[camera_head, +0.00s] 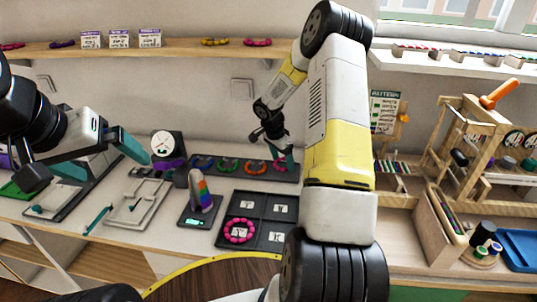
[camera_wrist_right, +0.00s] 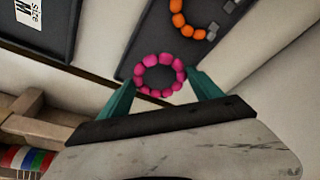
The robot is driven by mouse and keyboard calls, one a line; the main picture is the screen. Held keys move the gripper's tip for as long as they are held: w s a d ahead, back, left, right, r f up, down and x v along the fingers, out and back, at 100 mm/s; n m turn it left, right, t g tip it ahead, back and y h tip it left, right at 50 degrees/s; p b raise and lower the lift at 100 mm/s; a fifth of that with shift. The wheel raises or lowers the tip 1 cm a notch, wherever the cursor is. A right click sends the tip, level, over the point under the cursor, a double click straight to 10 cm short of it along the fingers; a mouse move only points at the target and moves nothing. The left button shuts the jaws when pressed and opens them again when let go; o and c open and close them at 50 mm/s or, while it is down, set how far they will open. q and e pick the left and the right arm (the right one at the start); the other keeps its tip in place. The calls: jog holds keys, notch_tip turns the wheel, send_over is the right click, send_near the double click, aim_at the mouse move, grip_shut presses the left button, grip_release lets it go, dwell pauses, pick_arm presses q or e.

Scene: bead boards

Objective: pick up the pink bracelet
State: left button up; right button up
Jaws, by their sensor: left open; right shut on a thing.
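A pink beaded bracelet (camera_wrist_right: 160,75) sits between the teal fingers of my right gripper (camera_wrist_right: 160,92) in the right wrist view. The gripper is shut on it, beside an orange bracelet. In the head view my right gripper (camera_head: 284,152) is at the right end of the long dark tray (camera_head: 190,160), and the pink bracelet (camera_head: 280,164) shows there, partly covered by the fingers. Whether it touches the tray I cannot tell. Another pink bracelet (camera_head: 239,230) lies in a compartment of the dark square board (camera_head: 262,232). My left gripper (camera_head: 118,170) is open and empty at the left.
Blue (camera_head: 203,162), green (camera_head: 228,166) and orange (camera_head: 252,167) bracelets lie in the long tray. A scale with a multicoloured stand (camera_head: 200,190) is left of the square board. A wooden frame (camera_head: 465,140) and spools stand at the right. More bracelets lie on the wall shelf (camera_head: 190,48).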

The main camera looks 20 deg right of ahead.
jog(key=s+a, duration=0.2)
jog(key=s, duration=0.2)
jog(key=s+a+r, duration=0.1)
jog(key=s+a, duration=0.2)
jog(key=s, duration=0.2)
jog(key=s+a+r, duration=0.1)
jog(key=s+a, duration=0.2)
jog(key=s, duration=0.1)
jog(key=shift+s+a+r, duration=0.1)
jog(key=shift+s+a, duration=0.1)
jog(key=shift+s, duration=0.15)
